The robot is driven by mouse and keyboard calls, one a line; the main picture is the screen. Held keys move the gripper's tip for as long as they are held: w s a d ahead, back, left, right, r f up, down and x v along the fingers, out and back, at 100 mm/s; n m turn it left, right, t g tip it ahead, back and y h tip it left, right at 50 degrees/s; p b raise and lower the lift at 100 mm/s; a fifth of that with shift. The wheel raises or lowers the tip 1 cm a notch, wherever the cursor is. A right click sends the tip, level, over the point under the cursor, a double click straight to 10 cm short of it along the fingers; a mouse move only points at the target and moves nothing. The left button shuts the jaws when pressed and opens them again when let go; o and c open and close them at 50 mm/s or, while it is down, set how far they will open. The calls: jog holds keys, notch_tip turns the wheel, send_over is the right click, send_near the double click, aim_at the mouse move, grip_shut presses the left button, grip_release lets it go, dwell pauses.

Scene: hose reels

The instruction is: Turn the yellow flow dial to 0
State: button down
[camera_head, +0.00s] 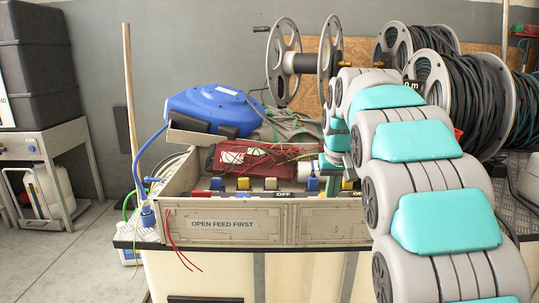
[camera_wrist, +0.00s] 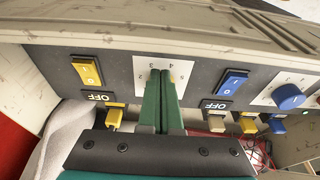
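In the wrist view, the green fingers of my gripper (camera_wrist: 163,78) lie close together, with only a thin line between them. Their tips are in front of a white dial plate (camera_wrist: 141,66) with numerals up to 5 showing. No yellow knob shows on this plate; the fingers cover its middle. I cannot tell whether the tips touch or hold a knob there. A yellow rocker switch (camera_wrist: 87,73) with an OFF label sits to the left on the same panel. In the head view my arm reaches over the open-topped box (camera_head: 230,222), and the gripper tips are not clear.
In the wrist view, a blue rocker switch (camera_wrist: 231,83) and a blue dial (camera_wrist: 288,96) sit right of the fingers. In the head view, a blue hose reel (camera_head: 215,108), a red bag (camera_head: 245,158) and cables crowd around the box. Large hose reels (camera_head: 470,90) stand behind.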

jog(key=shift+w+d, duration=0.2)
jog(key=shift+d, duration=0.25)
dwell(0.3)
jog(key=shift+s, duration=0.1)
jog(key=shift+s+d, duration=0.15)
jog(key=shift+s, duration=0.15)
jog(key=shift+w+p+v, duration=0.25)
jog(key=shift+p+v, duration=0.3)
jog(key=shift+v, duration=0.4)
jog(key=v, duration=0.2)
jog(key=w+v, duration=0.1)
jog(key=v, duration=0.1)
jog(key=shift+r, duration=0.1)
